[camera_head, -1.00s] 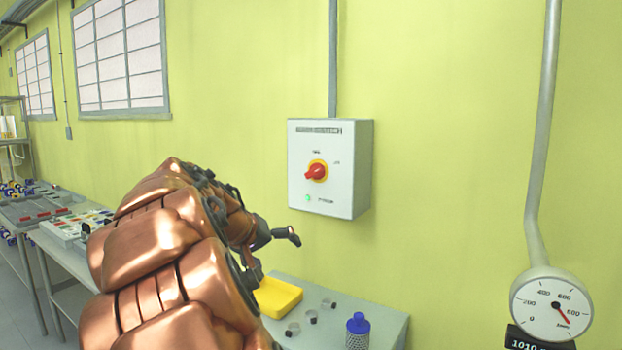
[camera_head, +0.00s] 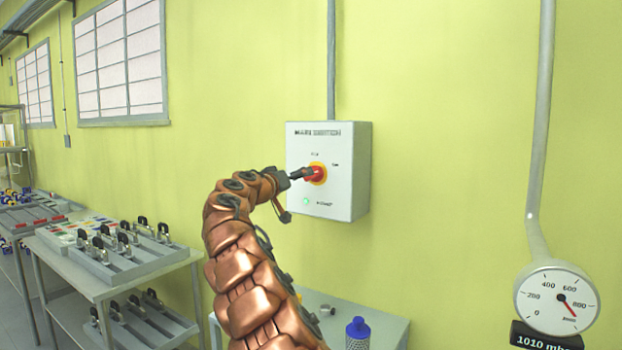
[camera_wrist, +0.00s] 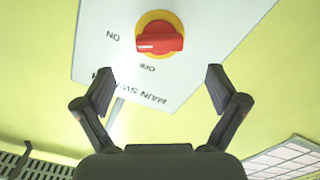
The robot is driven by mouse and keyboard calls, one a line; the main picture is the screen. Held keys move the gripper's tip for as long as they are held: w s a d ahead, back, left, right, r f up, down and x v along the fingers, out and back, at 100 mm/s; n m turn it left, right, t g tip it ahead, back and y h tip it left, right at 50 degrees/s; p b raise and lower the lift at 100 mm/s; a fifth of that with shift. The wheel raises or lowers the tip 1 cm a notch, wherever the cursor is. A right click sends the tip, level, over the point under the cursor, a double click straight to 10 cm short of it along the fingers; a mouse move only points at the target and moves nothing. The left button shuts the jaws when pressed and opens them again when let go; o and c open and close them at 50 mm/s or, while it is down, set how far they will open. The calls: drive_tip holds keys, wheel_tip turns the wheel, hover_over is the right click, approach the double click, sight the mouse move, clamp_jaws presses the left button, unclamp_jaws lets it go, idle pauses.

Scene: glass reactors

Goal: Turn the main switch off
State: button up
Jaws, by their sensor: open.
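The main switch is a red knob (camera_head: 317,175) on a yellow ring, on a white wall box (camera_head: 345,165). In the wrist view the red knob (camera_wrist: 158,43) appears upside down, its handle lying level, in line with the ON label (camera_wrist: 113,35). The OFF label (camera_wrist: 148,68) is at a right angle to it. My gripper (camera_wrist: 160,78) is open and empty, its fingers apart in front of the box. In the wrist view the knob lies above and between the fingertip lines. In the head view my gripper partly covers the knob's left side; contact cannot be told.
A green lamp (camera_head: 306,202) is lit on the box. A bench with a blue bottle (camera_head: 357,332) stands below. A gauge (camera_head: 557,299) hangs at right. Tables with clamp-like parts (camera_head: 120,240) are at left. The wall around the box is clear.

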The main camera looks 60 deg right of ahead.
drive_tip(key=d+p, duration=0.4)
drive_tip(key=d, duration=0.3)
drive_tip(key=shift+w+d, duration=0.15)
drive_tip(key=shift+d, duration=0.2)
idle(0.4)
drive_tip(key=shift+d, duration=0.1)
drive_tip(key=c, duration=1.1)
